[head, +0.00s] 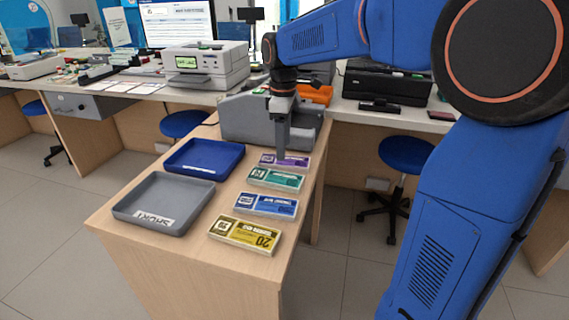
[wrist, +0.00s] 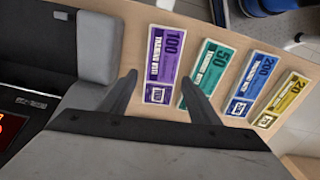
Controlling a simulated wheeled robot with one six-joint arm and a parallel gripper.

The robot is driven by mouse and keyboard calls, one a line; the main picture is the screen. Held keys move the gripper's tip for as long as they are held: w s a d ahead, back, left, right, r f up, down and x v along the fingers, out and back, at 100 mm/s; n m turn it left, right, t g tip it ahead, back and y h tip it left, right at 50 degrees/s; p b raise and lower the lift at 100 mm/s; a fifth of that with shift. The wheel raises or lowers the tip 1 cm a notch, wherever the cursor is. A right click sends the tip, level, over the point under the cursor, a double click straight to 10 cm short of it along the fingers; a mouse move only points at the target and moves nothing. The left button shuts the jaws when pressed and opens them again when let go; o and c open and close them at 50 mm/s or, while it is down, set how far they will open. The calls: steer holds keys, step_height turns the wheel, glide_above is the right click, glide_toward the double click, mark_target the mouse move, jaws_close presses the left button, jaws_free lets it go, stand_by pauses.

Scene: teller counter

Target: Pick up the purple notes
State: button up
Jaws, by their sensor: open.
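The purple notes (head: 285,160) lie flat on the wooden counter, farthest back in a row of note bundles. They also show in the wrist view (wrist: 164,64), marked 100. My gripper (head: 283,153) is open and empty above them. In the wrist view its two fingertips (wrist: 158,76) stand apart, one left of the purple notes and one over the near end of the green notes (wrist: 208,70). The fingers look above the notes and not around them. In the head view a finger hides a small part of the purple notes.
Green (head: 275,179), blue (head: 266,205) and yellow notes (head: 244,234) lie in line in front of the purple ones. A blue tray (head: 204,172) and a grey tray (head: 135,211) sit to the left. A grey machine (head: 243,122) stands close behind the purple notes.

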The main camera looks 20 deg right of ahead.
mark_target(285, 163)
steer(key=shift+s+d+f, duration=0.1)
steer(key=shift+f, duration=0.95)
steer(key=shift+s+f, duration=0.1)
steer(key=shift+f, duration=0.95)
steer(key=c, duration=0.9)
steer(key=shift+o, duration=0.2)
